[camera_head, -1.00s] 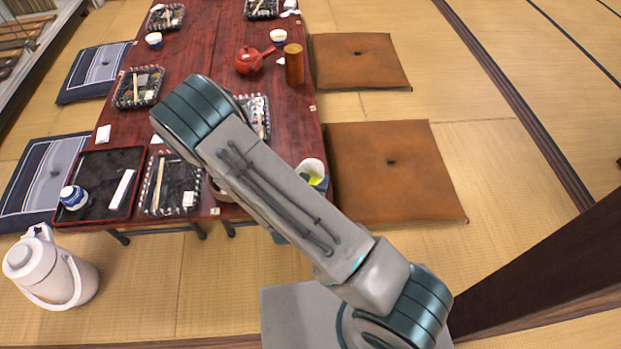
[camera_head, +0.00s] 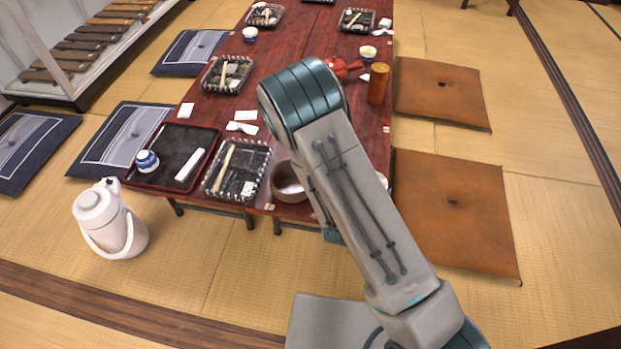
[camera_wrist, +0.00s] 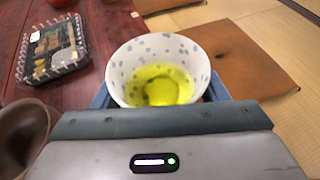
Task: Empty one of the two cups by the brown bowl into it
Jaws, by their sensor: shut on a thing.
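A white cup with grey-blue spots (camera_wrist: 158,58) holds yellow-green liquid and stands nearly level in the wrist view. My gripper (camera_wrist: 158,92) is shut on this cup, with a blue finger at each side. The brown bowl (camera_head: 290,184) sits near the table's front edge, just left of my arm in the head view. It also shows at the left edge of the wrist view (camera_wrist: 22,130), beside the held cup. In the head view my arm hides the gripper; only a white sliver shows right of the arm. I cannot make out the second cup near the bowl.
The red table (camera_head: 222,108) carries a black lunch tray (camera_head: 262,165), a red-rimmed tray (camera_head: 163,175) with a blue-white cup, a red teapot (camera_head: 340,67) and a brown cylinder (camera_head: 378,83). Brown cushions (camera_head: 452,203) lie right. A white flask (camera_head: 108,222) stands on the floor.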

